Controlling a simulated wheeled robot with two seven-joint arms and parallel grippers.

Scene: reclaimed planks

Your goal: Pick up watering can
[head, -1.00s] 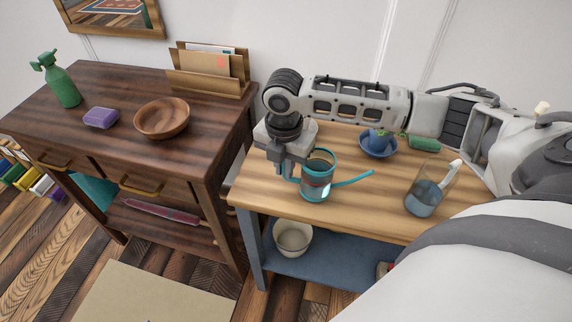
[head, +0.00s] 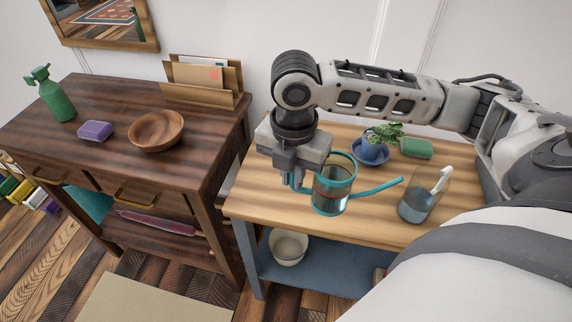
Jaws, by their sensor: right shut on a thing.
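The fingertips are partly hidden by the can. The can looks raised a little above the tabletop. My left gripper is out of view.
Right of the can stands a glass jug (head: 420,200) with a white-handled tool. Behind are a potted plant in a blue saucer (head: 370,156) and a green block (head: 416,148). The dark sideboard on the left holds a wooden bowl (head: 156,132), purple sponge (head: 96,131) and green spray bottle (head: 55,98).

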